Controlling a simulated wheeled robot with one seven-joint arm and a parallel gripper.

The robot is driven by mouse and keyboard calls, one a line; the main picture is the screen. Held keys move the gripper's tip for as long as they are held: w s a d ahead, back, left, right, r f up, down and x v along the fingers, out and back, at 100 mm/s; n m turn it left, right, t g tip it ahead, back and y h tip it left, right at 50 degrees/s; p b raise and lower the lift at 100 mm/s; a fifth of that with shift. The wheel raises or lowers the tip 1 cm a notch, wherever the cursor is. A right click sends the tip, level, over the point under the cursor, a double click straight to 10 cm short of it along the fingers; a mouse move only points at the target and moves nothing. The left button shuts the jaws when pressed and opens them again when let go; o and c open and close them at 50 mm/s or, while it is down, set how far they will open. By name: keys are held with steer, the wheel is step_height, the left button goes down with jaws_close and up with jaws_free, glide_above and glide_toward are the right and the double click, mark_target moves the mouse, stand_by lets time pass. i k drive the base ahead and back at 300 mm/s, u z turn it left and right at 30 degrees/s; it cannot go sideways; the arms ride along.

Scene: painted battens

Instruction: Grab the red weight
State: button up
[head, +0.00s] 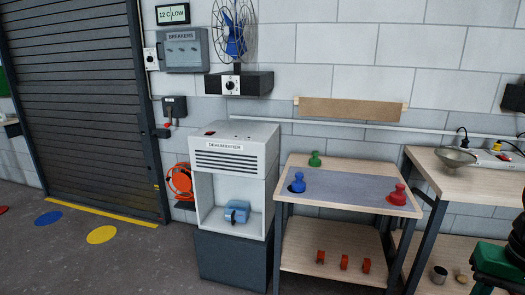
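The red weight (398,196) stands upright at the right end of the wooden work table (345,166), close to its right edge. It has a wide base and a narrower knob on top. A similar blue weight (297,183) stands near the table's left edge, and a green weight (315,159) stands at the back left. The red weight stands apart from both. My gripper is not in view.
A grey mat (345,187) covers much of the tabletop. Three small orange-red items (344,262) sit on the lower shelf. A dehumidifier (236,150) stands left of the table. A wooden bench (465,176) with a metal bowl (455,158) stands to the right.

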mark_target(397, 198)
steer(key=z, duration=0.1)
steer(key=i, duration=1.85)
